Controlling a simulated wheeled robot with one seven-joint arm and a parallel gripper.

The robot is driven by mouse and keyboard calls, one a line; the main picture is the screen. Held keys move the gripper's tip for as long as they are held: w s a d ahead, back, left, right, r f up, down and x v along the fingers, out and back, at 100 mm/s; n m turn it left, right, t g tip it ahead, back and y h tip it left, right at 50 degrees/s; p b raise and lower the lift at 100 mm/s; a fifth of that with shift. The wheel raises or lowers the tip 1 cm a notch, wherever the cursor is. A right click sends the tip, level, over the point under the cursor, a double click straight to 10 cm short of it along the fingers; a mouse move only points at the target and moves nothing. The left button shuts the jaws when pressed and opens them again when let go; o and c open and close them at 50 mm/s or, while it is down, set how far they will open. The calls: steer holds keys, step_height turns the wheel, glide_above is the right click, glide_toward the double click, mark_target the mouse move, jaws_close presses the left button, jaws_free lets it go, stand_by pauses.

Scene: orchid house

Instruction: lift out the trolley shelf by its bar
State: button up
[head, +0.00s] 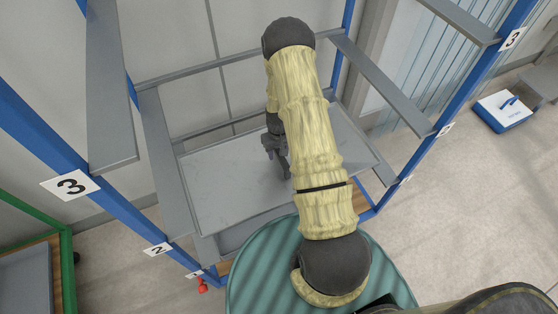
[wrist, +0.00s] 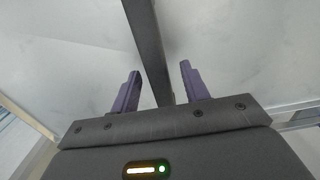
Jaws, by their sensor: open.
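The trolley shelf (head: 225,185) is a flat grey panel lying level inside a blue-framed rack. It also fills most of the wrist view (wrist: 60,70). Its bar (wrist: 148,45) is a dark grey strip in the wrist view, running from the top edge down between my fingers. My gripper (head: 277,158) is over the middle of the shelf in the head view, and my arm hides part of the shelf there. In the wrist view my gripper (wrist: 160,82) is open, one purple finger on each side of the bar, with gaps visible. I cannot make out the bar in the head view.
Grey rails (head: 162,160) and blue posts (head: 110,205), labelled 3, 2 and 1, stand around the shelf. A green ribbed round surface (head: 255,275) is in front. A blue-and-white box (head: 503,112) is on the floor at right. A green-framed stand (head: 35,235) is at left.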

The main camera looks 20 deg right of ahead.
jaws_close()
stand_by(1.5)
